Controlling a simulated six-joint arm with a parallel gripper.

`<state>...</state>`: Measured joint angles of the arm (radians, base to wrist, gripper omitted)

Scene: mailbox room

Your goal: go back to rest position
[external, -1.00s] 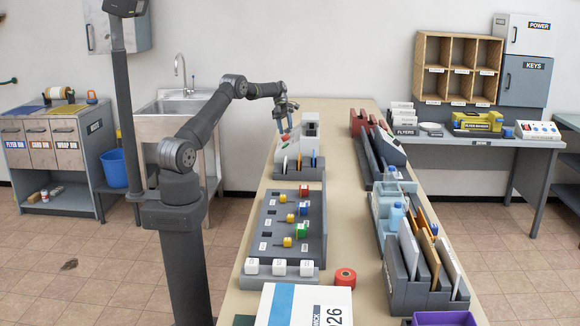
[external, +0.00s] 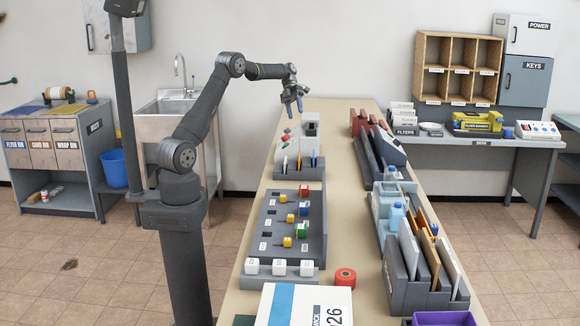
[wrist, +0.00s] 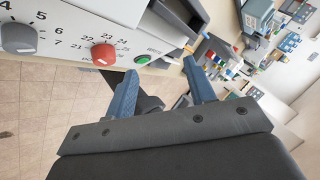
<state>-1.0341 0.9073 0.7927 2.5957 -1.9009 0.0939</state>
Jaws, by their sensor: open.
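My gripper (external: 292,101) is open and empty, held in the air above the far part of the long table (external: 345,130). Its two blue fingers point down in the external view. In the wrist view the fingers (wrist: 158,92) are spread apart with nothing between them. A white panel device (external: 292,143) stands on the table below and in front of my gripper. In the wrist view its panel (wrist: 75,45) shows a grey knob, a red knob and a green button, close past the left finger.
A grey peg board (external: 290,228) with colored knobs lies nearer on the table. Grey racks and holders (external: 402,265) line the right edge. A red roll (external: 345,277) and a white box (external: 300,305) are at the front. The middle strip of the table is clear.

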